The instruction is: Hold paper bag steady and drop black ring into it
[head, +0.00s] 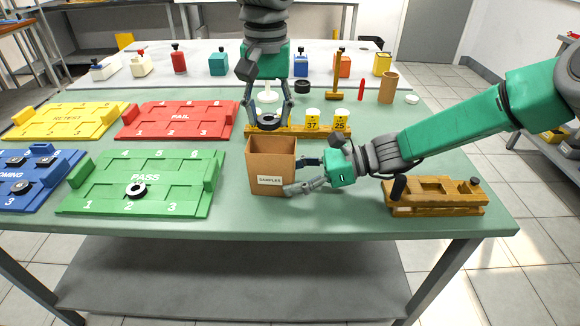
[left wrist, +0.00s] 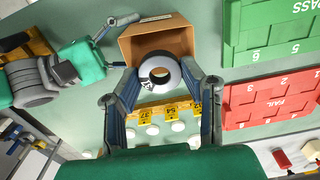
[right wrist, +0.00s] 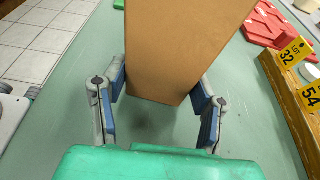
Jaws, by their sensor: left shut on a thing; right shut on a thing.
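The brown paper bag (head: 270,180), labelled SAMPLES, stands upright and open-topped near the table's front edge. My right gripper (head: 301,174) is shut on it from the right; in the right wrist view the bag (right wrist: 180,45) sits between the fingers (right wrist: 158,92). My left gripper (head: 268,114) points down and is shut on a dark ring with a pale face (left wrist: 160,70). In the head view the ring shows just above the bag's back rim. In the left wrist view it overlaps the bag's edge (left wrist: 150,45). The bag's inside is mostly hidden.
A green PASS tray (head: 115,195) with a black ring (head: 136,190) lies left of the bag. Red (head: 180,119) and yellow (head: 62,120) trays lie behind it. A wooden rack with yellow number tags (head: 325,131) is behind the bag. A wooden fixture (head: 435,196) stands right.

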